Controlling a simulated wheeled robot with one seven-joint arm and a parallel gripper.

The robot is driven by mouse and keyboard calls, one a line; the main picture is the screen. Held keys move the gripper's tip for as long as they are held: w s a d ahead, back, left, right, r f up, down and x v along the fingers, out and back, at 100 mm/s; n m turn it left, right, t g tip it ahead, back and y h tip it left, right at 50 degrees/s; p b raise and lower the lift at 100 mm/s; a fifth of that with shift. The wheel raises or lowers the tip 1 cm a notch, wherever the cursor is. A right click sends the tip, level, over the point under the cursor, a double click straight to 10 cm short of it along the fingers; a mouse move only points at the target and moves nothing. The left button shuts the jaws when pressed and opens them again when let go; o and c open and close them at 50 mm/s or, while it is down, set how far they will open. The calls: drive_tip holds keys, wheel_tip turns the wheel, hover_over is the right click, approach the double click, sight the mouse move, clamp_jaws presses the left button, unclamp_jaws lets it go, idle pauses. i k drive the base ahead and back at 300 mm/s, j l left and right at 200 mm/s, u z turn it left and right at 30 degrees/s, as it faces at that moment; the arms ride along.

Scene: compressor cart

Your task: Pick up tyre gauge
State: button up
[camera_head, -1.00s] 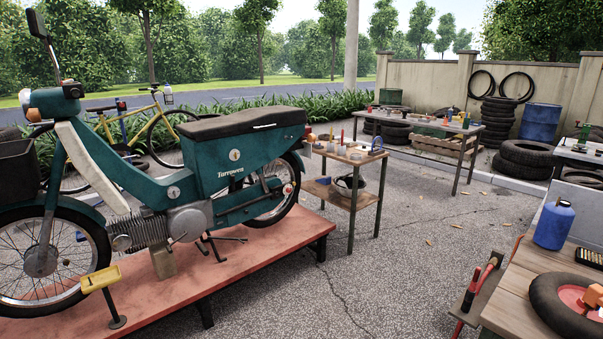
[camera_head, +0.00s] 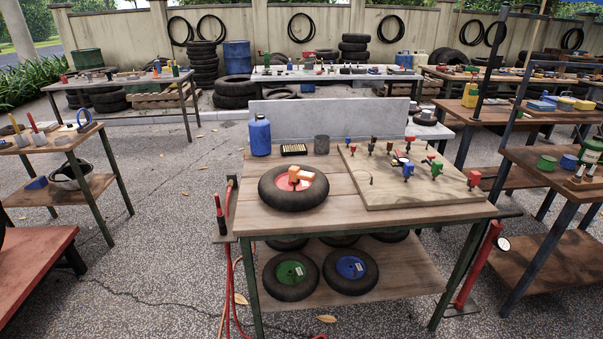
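I cannot pick out the tyre gauge for certain. The wooden workbench (camera_head: 345,222) in the middle bears a black tyre with a red hub (camera_head: 263,190), and an orange-red block-like item (camera_head: 300,174) sits on the hub. A light wooden board (camera_head: 378,190) at its right carries several small red, blue, green, black and orange fittings, too small to tell apart. A red floor pump (camera_head: 478,270) with a round white dial (camera_head: 503,243) stands right of the bench. My gripper is not in view.
A blue jug (camera_head: 260,136), a dark tray (camera_head: 293,149) and a grey cup (camera_head: 321,144) stand at the bench's back. Wheels lie on its lower shelf (camera_head: 390,271). Red hoses hang at its left. A shelf rack stands right; open paving (camera_head: 150,240) lies left.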

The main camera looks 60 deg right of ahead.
sight(296, 175)
drive_tip(key=z, duration=0.95)
drive_tip(key=i+l+u, duration=0.1)
drive_tip(key=u, duration=0.65)
drive_tip(key=i+l+u, duration=0.15)
drive_tip(key=l+u, duration=0.15)
drive_tip(key=i+l+u, duration=0.25)
drive_tip(key=l, duration=0.2)
drive_tip(key=l+u, duration=0.3)
drive_tip(key=l, duration=0.1)
